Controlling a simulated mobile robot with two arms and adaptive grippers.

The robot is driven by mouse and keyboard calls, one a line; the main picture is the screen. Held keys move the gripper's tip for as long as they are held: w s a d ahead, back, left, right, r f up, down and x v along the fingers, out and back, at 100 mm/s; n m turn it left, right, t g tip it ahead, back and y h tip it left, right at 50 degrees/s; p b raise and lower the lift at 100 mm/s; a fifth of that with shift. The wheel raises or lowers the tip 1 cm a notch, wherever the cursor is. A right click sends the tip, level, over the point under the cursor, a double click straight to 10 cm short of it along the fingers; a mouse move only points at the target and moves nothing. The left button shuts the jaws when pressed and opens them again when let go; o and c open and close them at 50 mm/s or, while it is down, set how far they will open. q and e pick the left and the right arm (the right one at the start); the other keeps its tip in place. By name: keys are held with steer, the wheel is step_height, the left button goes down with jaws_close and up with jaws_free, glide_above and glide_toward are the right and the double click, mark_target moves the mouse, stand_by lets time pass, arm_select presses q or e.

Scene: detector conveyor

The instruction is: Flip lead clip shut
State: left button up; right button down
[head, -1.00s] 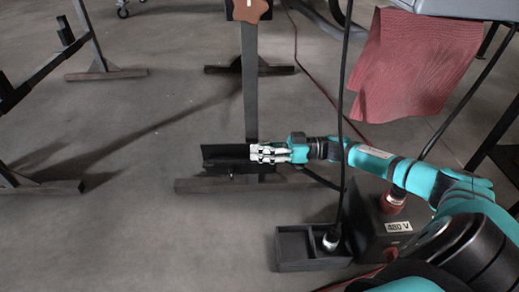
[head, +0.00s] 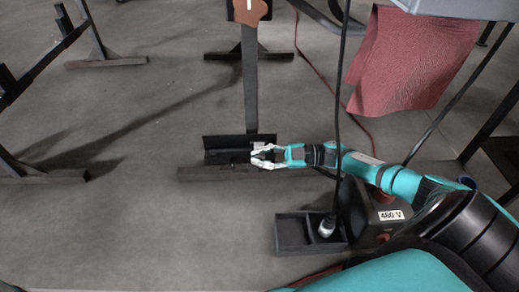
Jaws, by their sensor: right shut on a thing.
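My right gripper (head: 256,157) reaches in from the right to a dark unit with an upright panel (head: 225,142), at the foot of a grey post. Its pale fingers are closed around a small dark part at the unit's front right. That part is mostly hidden by the fingers and too small to name. I cannot make out a lead clip clearly. A black lead (head: 340,110) hangs from above to a pale connector (head: 326,228) in a dark two-part holder (head: 292,217). My left gripper is not in view.
A dark box marked 480 V (head: 362,213) stands right of the holder, below my right arm. A red cloth (head: 405,65) hangs at the upper right. Dark metal stands (head: 40,176) are at the left. The floor at lower left is clear.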

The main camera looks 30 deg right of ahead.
steer(key=shift+w+d+f+n+b, duration=0.1)
steer(key=shift+w+f+n+b, duration=0.1)
steer(key=shift+f+n+b, duration=1.05)
steer(key=shift+w+d+f+n+b, duration=0.15)
steer(key=shift+f+n+b, duration=0.3)
steer(key=shift+n, duration=1.55)
steer(key=shift+w+d+f+n+b, duration=0.15)
steer(key=shift+f+n+b, duration=0.45)
steer(key=shift+f+n, duration=0.75)
steer(key=shift+r+n, duration=0.35)
steer(key=shift+n, duration=0.15)
steer(key=c, duration=1.4)
jaws_free()
steer(key=shift+c, duration=0.2)
steer(key=shift+r, duration=0.1)
